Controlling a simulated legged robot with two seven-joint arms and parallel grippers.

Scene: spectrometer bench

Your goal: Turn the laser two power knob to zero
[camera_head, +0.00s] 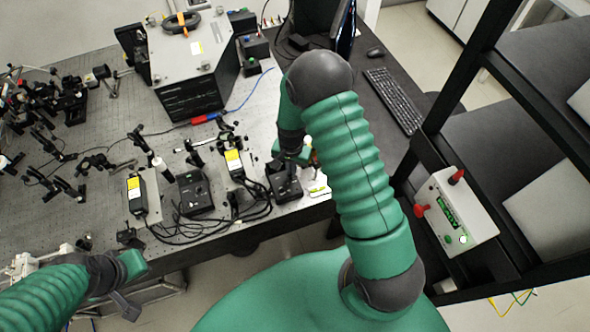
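Two small black control boxes stand at the front of the optical bench, a left one (195,191) and a right one (285,186). Two black laser modules with yellow labels, a left one (137,196) and a right one (235,166), stand beside them. I cannot read which is laser two, and no power knob can be made out clearly. My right gripper (314,163) points down just above and behind the right box, partly hidden by my own arm. Its fingers are too small to judge. My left gripper (127,305) hangs low in front of the bench, away from the boxes, its opening unclear.
Black cables (225,217) loop in front of the boxes. A large grey instrument (190,62) stands at the back, and optics mounts (65,100) crowd the left. A keyboard (394,100) lies right of my arm. A white box with red knobs (456,212) sits on the dark rack.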

